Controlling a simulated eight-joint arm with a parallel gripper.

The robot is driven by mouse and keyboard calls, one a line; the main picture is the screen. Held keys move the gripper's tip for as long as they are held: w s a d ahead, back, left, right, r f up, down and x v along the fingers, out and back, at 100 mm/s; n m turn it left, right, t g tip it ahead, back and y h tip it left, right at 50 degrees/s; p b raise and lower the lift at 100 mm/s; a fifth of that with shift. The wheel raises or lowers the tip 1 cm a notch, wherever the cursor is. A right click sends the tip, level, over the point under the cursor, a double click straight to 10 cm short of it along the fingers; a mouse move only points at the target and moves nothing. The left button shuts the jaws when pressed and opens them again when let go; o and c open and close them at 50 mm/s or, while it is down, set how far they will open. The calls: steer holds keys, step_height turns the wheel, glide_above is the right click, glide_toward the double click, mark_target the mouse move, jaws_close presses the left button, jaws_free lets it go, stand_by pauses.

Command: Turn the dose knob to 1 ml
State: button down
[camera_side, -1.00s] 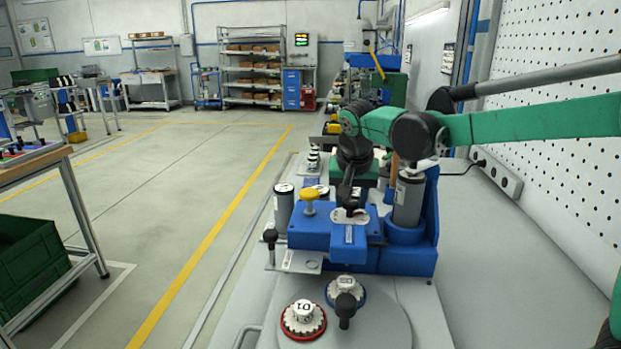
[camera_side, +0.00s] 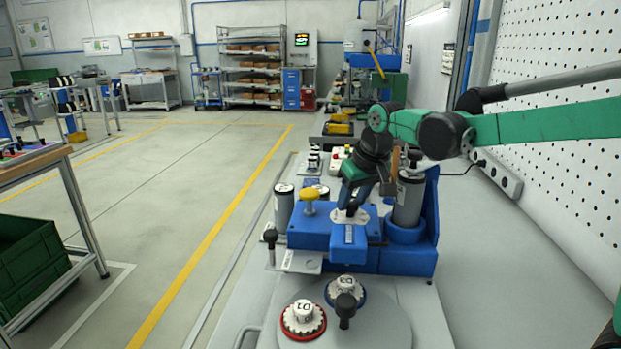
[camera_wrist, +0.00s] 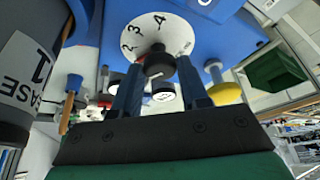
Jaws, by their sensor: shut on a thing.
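The dose knob (camera_wrist: 158,62) is a small black knob in the middle of a white dial (camera_wrist: 178,35) with printed numbers; 2, 3 and 4 are readable in the wrist view. In the side view the white dial (camera_side: 341,217) sits on top of the blue machine body (camera_side: 309,236). My gripper (camera_wrist: 157,72) is shut on the knob, with a finger on either side of it. In the side view my gripper (camera_side: 351,208) reaches down to the dial at a tilt.
A yellow knob (camera_side: 310,195) stands left of the dial. A grey cylinder labelled BASE 1 (camera_wrist: 27,75) stands close on the other side, also in the side view (camera_side: 409,200). In front are a red-rimmed jar (camera_side: 303,320) and a blue-rimmed jar (camera_side: 332,293) on a round plate.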

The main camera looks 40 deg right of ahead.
steer(key=shift+d+n+y, duration=0.1)
steer(key=shift+n+y, duration=0.3)
steer(key=shift+n, duration=0.6)
steer(key=shift+c, duration=2.3)
jaws_free()
steer(key=shift+v, duration=2.8)
